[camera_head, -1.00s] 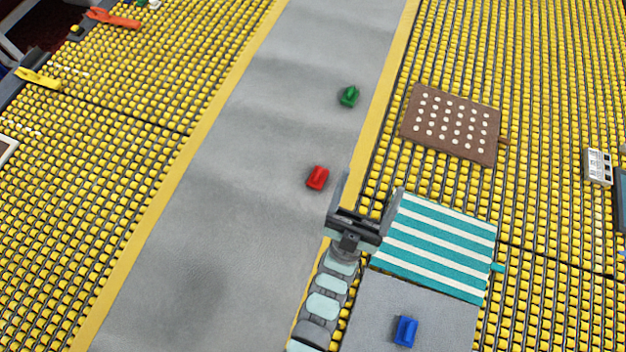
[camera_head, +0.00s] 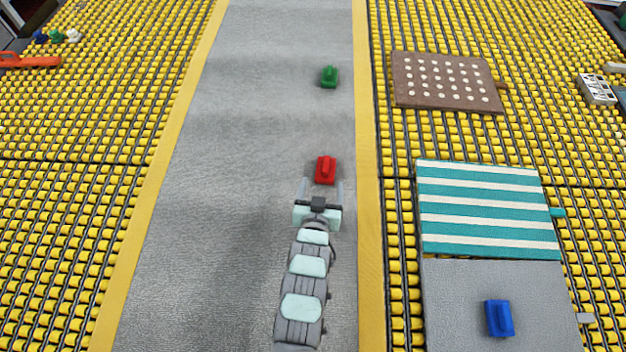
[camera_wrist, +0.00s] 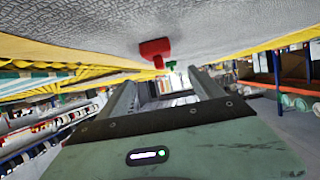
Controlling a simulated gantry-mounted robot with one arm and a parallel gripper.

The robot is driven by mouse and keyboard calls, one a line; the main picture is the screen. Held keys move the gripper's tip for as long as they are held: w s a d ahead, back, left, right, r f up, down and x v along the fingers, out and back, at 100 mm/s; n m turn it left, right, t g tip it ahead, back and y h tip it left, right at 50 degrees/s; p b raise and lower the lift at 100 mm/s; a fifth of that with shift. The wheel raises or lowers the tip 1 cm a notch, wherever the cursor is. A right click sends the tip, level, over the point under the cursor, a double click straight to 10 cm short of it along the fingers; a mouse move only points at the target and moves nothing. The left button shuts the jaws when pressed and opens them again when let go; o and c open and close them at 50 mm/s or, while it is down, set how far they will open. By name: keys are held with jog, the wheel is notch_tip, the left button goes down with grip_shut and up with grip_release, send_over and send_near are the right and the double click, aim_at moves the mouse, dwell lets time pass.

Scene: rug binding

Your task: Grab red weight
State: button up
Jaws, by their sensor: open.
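The red weight (camera_head: 326,169) sits on the grey strip, near its right yellow border, in the head view. My gripper (camera_head: 321,188) is open and empty just short of it, with its two fingers pointing at the weight. In the wrist view the red weight (camera_wrist: 155,48) shows beyond the fingertips of my gripper (camera_wrist: 158,80), slightly left of the middle between them. The weight appears apart from both fingers.
A green weight (camera_head: 329,77) stands farther along the grey strip. A blue weight (camera_head: 499,318) rests on a grey mat (camera_head: 455,300) at right. A teal striped mat (camera_head: 487,225) and a brown dotted mat (camera_head: 410,90) lie on the yellow rollers. The strip left of the red weight is clear.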

aim_at(326, 167)
jog(key=shift+w+f, duration=0.1)
jog(key=shift+f, duration=0.15)
jog(key=x, duration=0.5)
jog(key=shift+w+d, duration=0.1)
jog(key=shift+w, duration=0.05)
jog(key=x, duration=0.4)
jog(key=shift+w+f+b, duration=0.2)
jog(key=shift+f+b, duration=0.1)
jog(key=shift+f, duration=0.2)
jog(key=shift+w, duration=0.3)
jog(key=shift+c, duration=0.3)
grip_shut()
